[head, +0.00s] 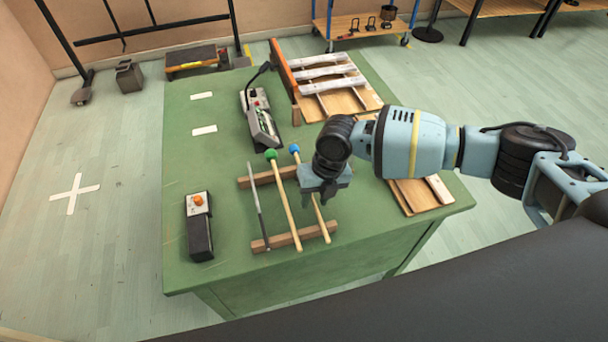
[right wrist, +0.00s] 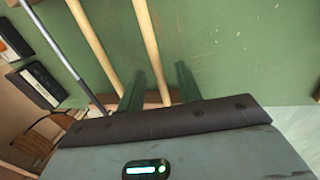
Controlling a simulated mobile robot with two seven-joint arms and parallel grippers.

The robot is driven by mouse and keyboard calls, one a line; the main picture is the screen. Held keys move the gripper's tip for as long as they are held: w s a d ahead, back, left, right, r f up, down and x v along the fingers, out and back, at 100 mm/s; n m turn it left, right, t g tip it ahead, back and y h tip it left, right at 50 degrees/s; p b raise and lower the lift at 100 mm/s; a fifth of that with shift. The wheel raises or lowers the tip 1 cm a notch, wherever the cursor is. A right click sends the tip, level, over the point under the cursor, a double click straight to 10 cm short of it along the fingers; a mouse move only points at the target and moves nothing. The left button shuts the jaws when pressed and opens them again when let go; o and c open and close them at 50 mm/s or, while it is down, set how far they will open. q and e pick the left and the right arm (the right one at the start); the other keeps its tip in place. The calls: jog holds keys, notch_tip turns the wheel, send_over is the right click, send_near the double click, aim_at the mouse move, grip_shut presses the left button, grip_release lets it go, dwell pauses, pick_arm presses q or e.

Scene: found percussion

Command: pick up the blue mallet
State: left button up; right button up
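The blue mallet (head: 294,149) has a blue head and a pale wooden handle. It lies across a wooden rack (head: 260,245) on the green table, right of the green-headed mallet (head: 271,154) and a thin grey stick (head: 259,200). My right gripper (head: 325,196) is over its handle and hides part of it. In the right wrist view the two fingers of the right gripper (right wrist: 160,82) are apart, with the blue mallet's handle (right wrist: 150,45) running between them. I cannot tell whether they touch it. My left gripper is out of view.
A black box with an orange button (head: 198,225) stands at the table's front left. A grey device (head: 260,118) with a microphone-like stalk is behind the rack. Pale slats on boards (head: 325,72) lie at the back right. The table's left side is mostly clear.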

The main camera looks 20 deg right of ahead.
grip_shut()
jog(key=shift+r, duration=0.15)
jog(key=shift+r, duration=0.55)
notch_tip(320, 180, up, 2)
jog(key=shift+r, duration=0.25)
jog(key=s+a, duration=0.3)
jog(key=s, duration=0.4)
jog(key=s+a+r, duration=0.1)
jog(key=s+a, duration=0.2)
jog(key=s, duration=0.4)
jog(key=shift+s+a, duration=0.15)
jog(key=shift+s, duration=0.25)
jog(key=shift+r, duration=0.1)
